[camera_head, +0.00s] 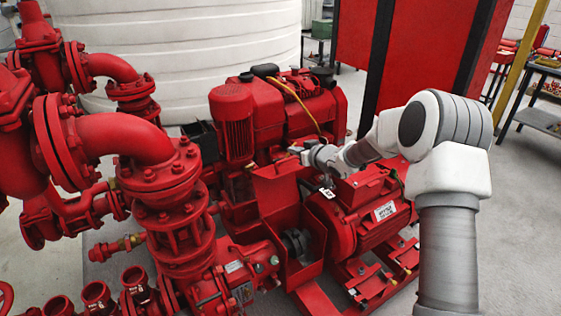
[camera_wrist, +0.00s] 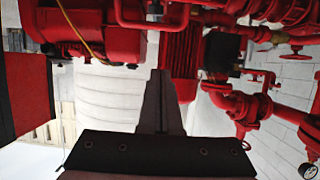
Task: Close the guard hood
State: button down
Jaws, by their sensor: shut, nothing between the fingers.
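The red guard hood (camera_head: 279,197) stands raised and open between the pump and the red motor. The dark shaft coupling (camera_head: 298,243) shows uncovered below it. My gripper (camera_head: 297,151) is at the far side of the hood, just above its upper edge in the picture. I cannot tell whether it touches the hood. In the wrist view my gripper's dark fingers (camera_wrist: 160,72) are together with nothing between them. I cannot make out the hood for certain in the wrist view.
The red motor (camera_head: 372,215) lies right of the hood, below my arm. Red pump pipes (camera_head: 120,140) crowd the left. A red engine (camera_head: 262,110) and a white tank (camera_head: 180,45) stand behind. Grey floor (camera_head: 510,220) is clear at the right.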

aim_at(283, 161)
jog(key=x, duration=0.3)
jog(key=b+x, duration=0.1)
jog(key=x, duration=0.6)
jog(key=shift+w+a+f+b, duration=0.15)
jog(key=shift+a+f+b, duration=0.15)
jog(key=shift+f, duration=0.1)
jog(key=shift+s+d+f+b, duration=0.55)
jog(key=shift+s+d+b, duration=0.1)
jog(key=shift+s+b, duration=0.15)
jog(key=shift+s+d+f+b, duration=0.35)
jog(key=shift+s+d+b, duration=0.05)
jog(key=shift+s, duration=0.3)
jog(key=shift+s+d, duration=0.1)
jog(key=shift+d, duration=0.05)
